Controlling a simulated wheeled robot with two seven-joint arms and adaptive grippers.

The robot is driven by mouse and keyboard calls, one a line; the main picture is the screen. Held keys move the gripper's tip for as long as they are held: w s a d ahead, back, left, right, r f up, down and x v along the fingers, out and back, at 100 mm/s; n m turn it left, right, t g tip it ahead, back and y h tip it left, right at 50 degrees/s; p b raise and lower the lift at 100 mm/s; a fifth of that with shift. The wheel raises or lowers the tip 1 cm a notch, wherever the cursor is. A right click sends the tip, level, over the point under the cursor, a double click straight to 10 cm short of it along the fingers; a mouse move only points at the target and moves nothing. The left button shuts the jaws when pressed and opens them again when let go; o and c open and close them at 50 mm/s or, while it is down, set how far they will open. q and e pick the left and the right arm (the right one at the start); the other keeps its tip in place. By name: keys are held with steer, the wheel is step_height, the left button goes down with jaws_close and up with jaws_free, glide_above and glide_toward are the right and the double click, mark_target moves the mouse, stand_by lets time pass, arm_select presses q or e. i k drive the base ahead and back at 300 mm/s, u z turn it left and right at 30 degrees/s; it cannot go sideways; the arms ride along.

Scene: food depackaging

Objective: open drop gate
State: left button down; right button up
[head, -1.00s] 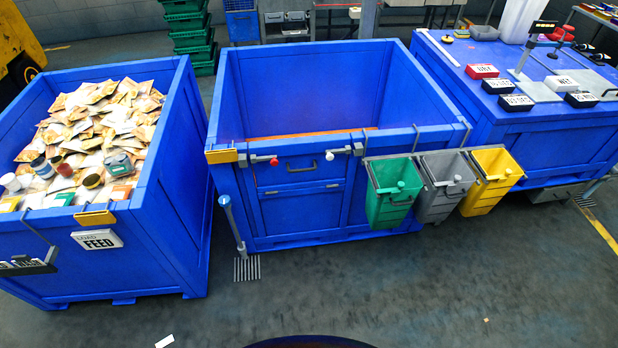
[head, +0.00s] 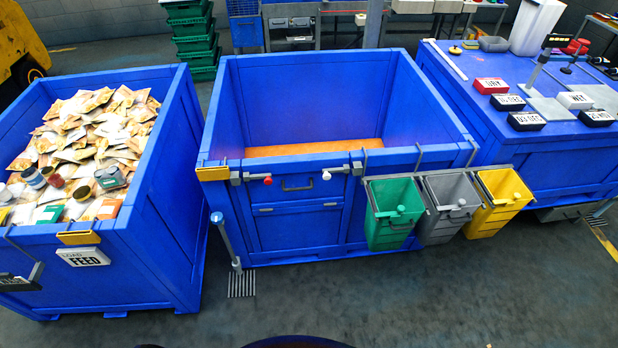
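The drop gate (head: 300,213) is a blue panel in the front wall of the middle blue bin (head: 228,165). It stands upright and looks closed, with a dark handle (head: 297,187) near its top. A latch with a red knob (head: 267,181) sits at its upper left. A latch with a white knob (head: 327,175) sits at its upper right. The bin shows an orange-brown floor and looks empty. Neither of my grippers shows in the head view.
A blue bin (head: 150,230) full of packets and jars stands at left. Green (head: 390,228), grey (head: 446,218) and yellow (head: 497,214) small bins hang right of the gate. A post (head: 226,243) stands at its left. The floor (head: 400,305) in front is clear.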

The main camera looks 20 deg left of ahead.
mark_target(297, 180)
steer(key=i, duration=0.45)
steer(key=u, duration=0.7)
